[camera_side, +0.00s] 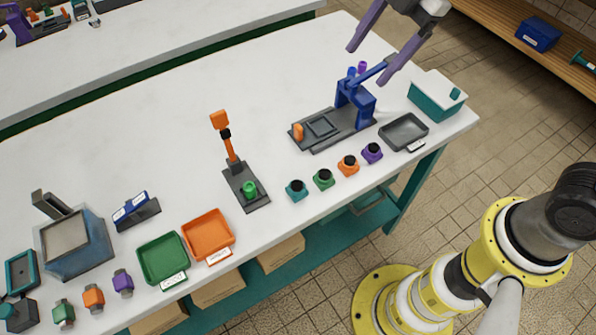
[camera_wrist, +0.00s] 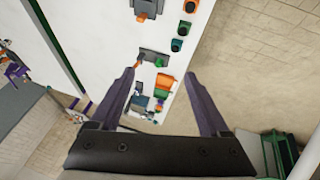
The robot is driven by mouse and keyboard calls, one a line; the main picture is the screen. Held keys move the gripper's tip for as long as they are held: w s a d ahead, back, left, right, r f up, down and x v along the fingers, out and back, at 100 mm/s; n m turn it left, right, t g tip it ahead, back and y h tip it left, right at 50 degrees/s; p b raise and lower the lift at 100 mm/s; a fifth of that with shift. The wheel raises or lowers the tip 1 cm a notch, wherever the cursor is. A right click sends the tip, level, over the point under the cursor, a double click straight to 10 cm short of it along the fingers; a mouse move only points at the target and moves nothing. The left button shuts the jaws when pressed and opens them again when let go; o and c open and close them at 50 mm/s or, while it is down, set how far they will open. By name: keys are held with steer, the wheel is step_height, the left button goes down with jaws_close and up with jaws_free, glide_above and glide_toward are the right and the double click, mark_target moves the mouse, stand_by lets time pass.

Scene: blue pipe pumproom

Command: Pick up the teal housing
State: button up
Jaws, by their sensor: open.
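A small teal housing (camera_side: 296,190) with a dark round top stands on the white table, at the left end of a row with green, orange and purple ones. In the wrist view the teal housing (camera_wrist: 176,45) is small, beyond the fingertips. Another teal piece (camera_side: 6,308) is at the lower left, partly cut off, on or against a grey device; I cannot tell its kind. My gripper (camera_side: 368,64) is open and empty, high at the top right of the side view, apart from the housings. Its fingers (camera_wrist: 159,71) are spread in the wrist view.
Beside the row are a blue press (camera_side: 357,100), a grey tray (camera_side: 404,133), a teal box (camera_side: 436,97) and an orange-topped post (camera_side: 229,150). Orange (camera_side: 208,236) and green (camera_side: 162,259) trays lie left, near several collared parts. The table's back middle is clear.

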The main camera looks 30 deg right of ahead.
steer(key=w+a+f+n+g, duration=0.2)
steer(key=w+a+f+g, duration=0.1)
steer(key=a+f, duration=0.55)
glide_above(297, 183)
steer(key=d, duration=0.2)
step_height(297, 183, down, 11)
steer(key=shift+g, duration=0.3)
steer(key=shift+w+d+x, duration=0.1)
steer(key=shift+x, duration=0.9)
steer(key=shift+w+d+x, duration=0.15)
steer(key=shift+x, duration=0.8)
steer(key=shift+w+d+x, duration=0.1)
steer(key=shift+x, duration=0.9)
steer(key=shift+f, duration=0.15)
jaws_close()
